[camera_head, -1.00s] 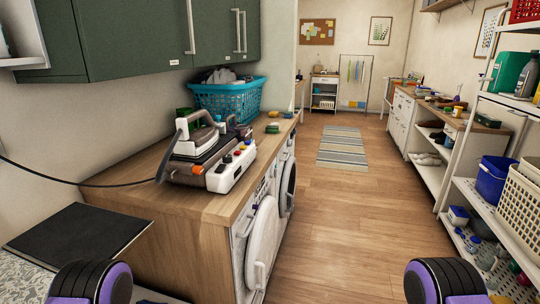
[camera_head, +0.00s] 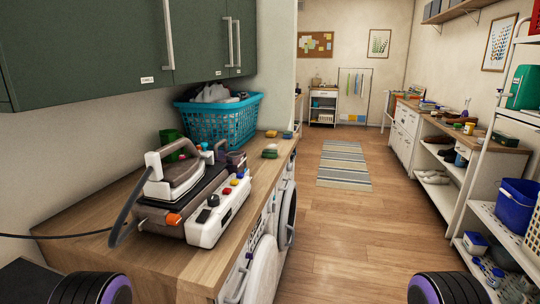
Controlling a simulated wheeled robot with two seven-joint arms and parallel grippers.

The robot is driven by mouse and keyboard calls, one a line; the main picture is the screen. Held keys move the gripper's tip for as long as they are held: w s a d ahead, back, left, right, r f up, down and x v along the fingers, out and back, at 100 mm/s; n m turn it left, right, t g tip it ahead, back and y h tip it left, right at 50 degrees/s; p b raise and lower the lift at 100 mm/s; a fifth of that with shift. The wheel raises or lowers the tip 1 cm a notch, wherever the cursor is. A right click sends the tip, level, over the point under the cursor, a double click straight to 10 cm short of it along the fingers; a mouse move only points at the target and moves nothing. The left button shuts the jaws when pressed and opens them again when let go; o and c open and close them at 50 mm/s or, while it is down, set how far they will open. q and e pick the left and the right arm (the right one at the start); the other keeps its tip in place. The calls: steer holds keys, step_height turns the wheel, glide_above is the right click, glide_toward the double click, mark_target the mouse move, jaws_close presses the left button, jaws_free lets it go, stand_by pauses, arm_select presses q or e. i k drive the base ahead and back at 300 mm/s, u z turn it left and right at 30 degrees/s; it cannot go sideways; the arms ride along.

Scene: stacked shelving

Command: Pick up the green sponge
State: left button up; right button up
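A small green sponge-like block (camera_head: 270,153) lies on the wooden counter (camera_head: 90,213), in front of the laundry basket and beyond the ironing station, near the counter's right edge. A yellow block (camera_head: 271,134) and another yellowish block (camera_head: 287,135) lie just behind it. Another green block (camera_head: 506,138) lies on the right-hand counter; it is too small to tell if it is a sponge. Only purple-and-black parts of my two arms show at the bottom corners. Neither gripper is in view.
A steam iron station (camera_head: 195,195) with a cable fills the near counter. A turquoise laundry basket (camera_head: 217,122) stands behind it. Green cabinets (camera_head: 95,45) hang above. Washing machines (camera_head: 262,262) stand below.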

mark_target(267, 153)
steer(key=z, duration=0.5)
steer(key=k, duration=0.6)
steer(key=z, duration=1)
steer(key=i, duration=2)
steer(key=u, duration=0.25)
steer(key=i, duration=1.3)
steer(key=u, duration=1.6)
steer(key=i, duration=0.9)
steer(key=u, duration=0.95)
